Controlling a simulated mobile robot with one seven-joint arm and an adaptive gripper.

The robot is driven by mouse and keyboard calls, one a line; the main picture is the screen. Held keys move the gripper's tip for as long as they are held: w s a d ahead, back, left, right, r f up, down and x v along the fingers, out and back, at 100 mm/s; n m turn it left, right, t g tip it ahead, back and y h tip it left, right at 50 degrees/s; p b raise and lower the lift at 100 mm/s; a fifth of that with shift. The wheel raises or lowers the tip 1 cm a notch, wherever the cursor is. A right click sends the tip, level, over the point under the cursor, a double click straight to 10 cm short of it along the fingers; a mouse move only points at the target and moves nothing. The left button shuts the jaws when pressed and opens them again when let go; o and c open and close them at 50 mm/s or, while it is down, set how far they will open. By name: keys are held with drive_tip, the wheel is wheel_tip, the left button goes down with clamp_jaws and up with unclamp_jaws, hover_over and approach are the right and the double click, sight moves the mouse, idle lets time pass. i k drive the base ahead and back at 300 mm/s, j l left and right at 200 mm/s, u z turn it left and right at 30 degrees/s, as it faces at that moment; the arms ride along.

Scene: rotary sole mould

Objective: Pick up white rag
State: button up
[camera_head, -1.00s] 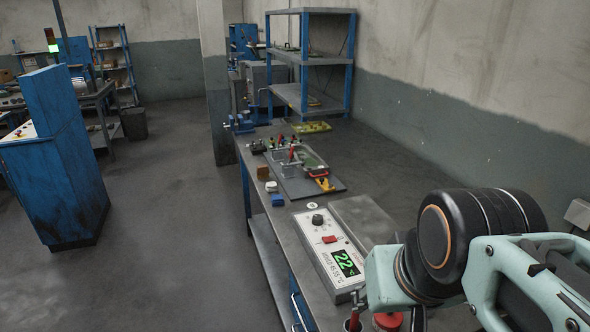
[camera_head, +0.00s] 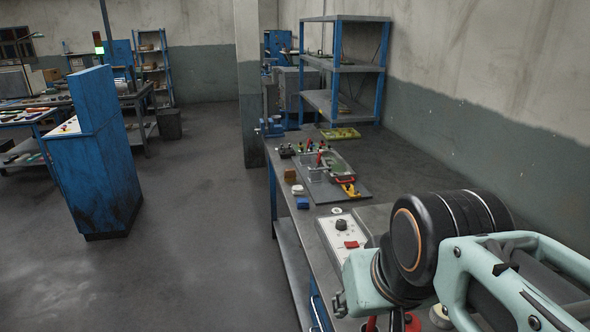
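I cannot make out a white rag for certain. A small white item (camera_head: 298,190) lies on the left part of the workbench (camera_head: 300,245), but it looks round and is too small to identify. My arm reaches in from the lower right over the near end of the bench. My arm covers part of the bench top.
A control box (camera_head: 346,232) with a black knob and red switch is partly behind my arm. A fixture plate (camera_head: 350,192) with clamps lies beyond it. A shelf rack (camera_head: 345,62) stands behind. A blue cabinet (camera_head: 95,180) stands left; the floor (camera_head: 200,220) between is clear.

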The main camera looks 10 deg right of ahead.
sight(296, 190)
drive_tip(key=i+j+u, duration=0.15)
drive_tip(key=j, duration=0.2)
drive_tip(key=i+j+u, duration=0.15)
drive_tip(key=j, duration=0.25)
drive_tip(key=i+j+u, duration=0.15)
drive_tip(key=j, duration=0.2)
drive_tip(key=i+j+u, duration=0.1)
drive_tip(key=i+j, duration=0.45)
drive_tip(key=i, duration=0.2)
drive_tip(key=i+z, duration=0.2)
drive_tip(key=i, duration=0.35)
drive_tip(key=i+j+z, duration=0.2)
drive_tip(key=i, duration=0.4)
